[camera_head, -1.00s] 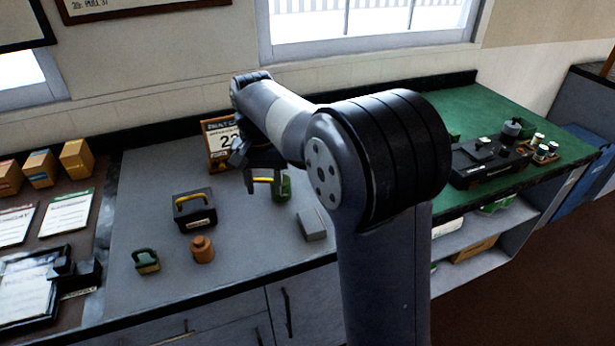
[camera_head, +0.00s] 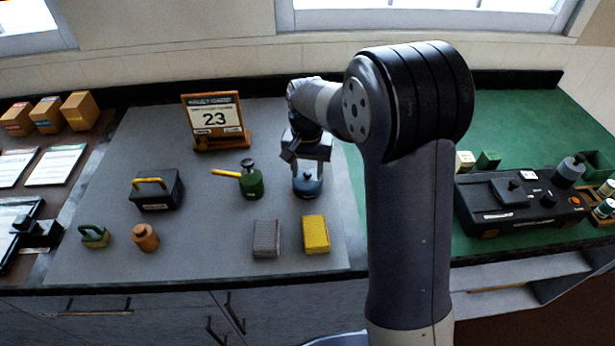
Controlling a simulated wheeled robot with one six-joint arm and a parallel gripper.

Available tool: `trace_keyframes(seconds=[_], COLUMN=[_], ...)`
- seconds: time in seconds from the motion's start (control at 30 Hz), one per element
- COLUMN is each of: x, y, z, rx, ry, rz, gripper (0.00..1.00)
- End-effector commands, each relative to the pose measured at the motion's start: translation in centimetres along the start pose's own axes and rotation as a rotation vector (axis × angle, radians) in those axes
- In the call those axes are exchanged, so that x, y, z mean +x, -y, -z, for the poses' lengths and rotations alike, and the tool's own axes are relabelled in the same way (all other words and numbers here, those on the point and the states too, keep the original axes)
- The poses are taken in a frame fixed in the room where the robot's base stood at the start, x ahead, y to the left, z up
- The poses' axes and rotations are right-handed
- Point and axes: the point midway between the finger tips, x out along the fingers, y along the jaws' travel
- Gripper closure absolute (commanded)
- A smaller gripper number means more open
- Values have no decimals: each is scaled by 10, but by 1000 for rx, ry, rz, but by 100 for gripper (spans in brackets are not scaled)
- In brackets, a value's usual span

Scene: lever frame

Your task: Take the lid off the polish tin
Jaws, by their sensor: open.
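A round dark blue tin (camera_head: 308,188), which looks like the polish tin, stands on the grey worktop right of the green oil can. Its top is partly hidden by my gripper, so I cannot make out the lid clearly. My gripper (camera_head: 307,174) points down directly over the tin, open, with its fingers at or just above the tin's top. I cannot tell whether the fingers touch it.
Near the tin are a green oil can (camera_head: 250,182) with a yellow spout, a grey block (camera_head: 267,238) and a yellow block (camera_head: 316,234). A black box (camera_head: 157,190) with a yellow handle is left.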

Motion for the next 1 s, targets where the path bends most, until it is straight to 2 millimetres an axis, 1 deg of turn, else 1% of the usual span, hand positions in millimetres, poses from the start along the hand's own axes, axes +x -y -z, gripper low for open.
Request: trace_keyframes(seconds=[0.1, 0.63, 0.87, 1.0], x=[0, 0, 0, -8], y=[0, 0, 0, 0], z=[0, 0, 0, 1], rx=[0, 0, 0, 0], ry=[0, 0, 0, -3], rz=[0, 0, 0, 1], gripper=[56, 99, 100, 100])
